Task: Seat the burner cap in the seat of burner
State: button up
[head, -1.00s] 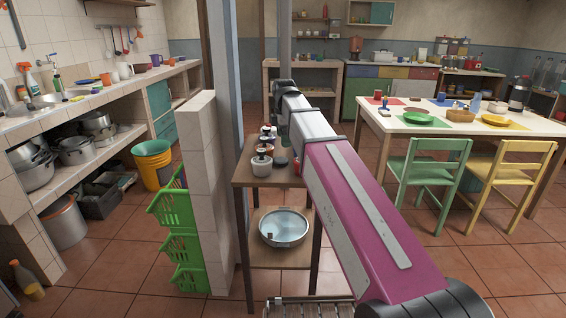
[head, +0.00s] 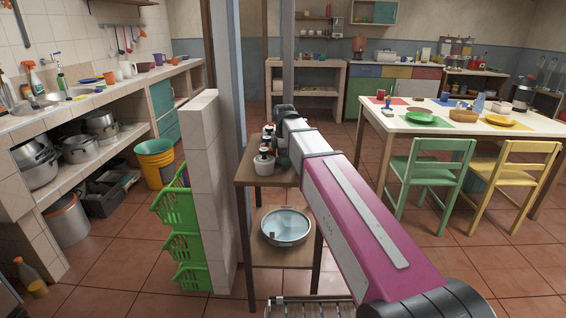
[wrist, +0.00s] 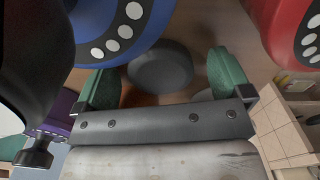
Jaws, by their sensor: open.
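My gripper (wrist: 162,66) is open, with a green-padded finger on each side in the wrist view. A dark grey round piece (wrist: 160,68), which looks like the burner cap, lies between the fingertips on a brown surface. I see no clear contact between it and the fingers. In the head view my arm reaches over the small wooden stand (head: 258,178), and the arm hides the fingers and part of the stand's top. I cannot make out the burner seat in either view.
A blue round object (wrist: 120,30) with white dots and a red one (wrist: 295,30) crowd the fingers. A pale jar with a dark lid (head: 264,163) stands on the stand, a metal basin (head: 285,227) below. A tiled wall (head: 212,190) rises left of the stand.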

jog(key=c, duration=1.1)
jog(key=shift+r, duration=0.15)
